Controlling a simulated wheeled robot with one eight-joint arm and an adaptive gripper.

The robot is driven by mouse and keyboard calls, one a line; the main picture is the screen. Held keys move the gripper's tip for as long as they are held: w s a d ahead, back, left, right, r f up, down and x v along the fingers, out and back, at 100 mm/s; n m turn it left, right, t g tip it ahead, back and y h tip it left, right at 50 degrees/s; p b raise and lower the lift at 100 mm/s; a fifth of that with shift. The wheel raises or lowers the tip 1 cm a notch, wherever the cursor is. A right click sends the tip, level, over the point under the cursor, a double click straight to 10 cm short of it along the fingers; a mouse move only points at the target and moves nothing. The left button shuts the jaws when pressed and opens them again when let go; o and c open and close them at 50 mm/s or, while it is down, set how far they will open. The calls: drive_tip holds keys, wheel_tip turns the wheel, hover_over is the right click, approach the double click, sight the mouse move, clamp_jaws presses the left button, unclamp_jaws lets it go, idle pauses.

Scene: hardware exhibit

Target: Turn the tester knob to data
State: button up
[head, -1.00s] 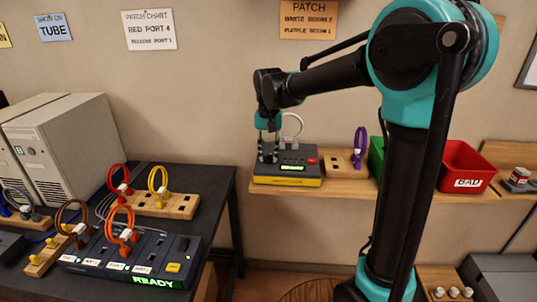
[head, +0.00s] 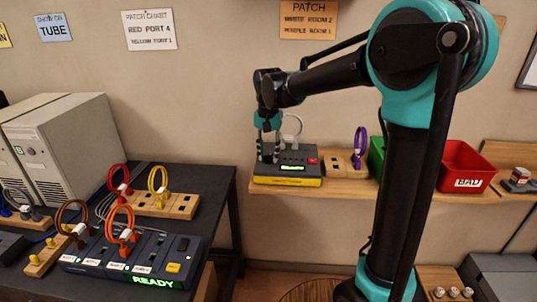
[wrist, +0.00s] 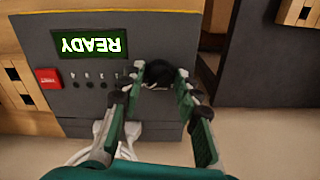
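The tester (head: 285,168) is a dark grey box with a yellow lower front edge on the wall shelf. Its lit green display (wrist: 91,45) reads READY, upside down in the wrist view. A round black knob (wrist: 160,73) sits on its top face beside the display. My gripper (head: 268,152) points down over the left part of the tester. In the wrist view my gripper (wrist: 160,76) has its fingers apart, one on each side of the knob. They are very close to it; contact cannot be told. The knob's pointer and setting marks are not readable.
A red button (wrist: 48,78) and small sockets lie beside the display. A white cable loop (head: 292,125) rises behind the tester. A wooden block with a purple cable (head: 360,145) stands right of it, then green and red (head: 467,165) bins. A dark table (head: 215,185) stands left.

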drive_tip(key=shift+o, duration=1.1)
drive_tip(key=shift+r, duration=0.1)
wheel_tip(320, 180, up, 12)
drive_tip(key=shift+s, duration=0.15)
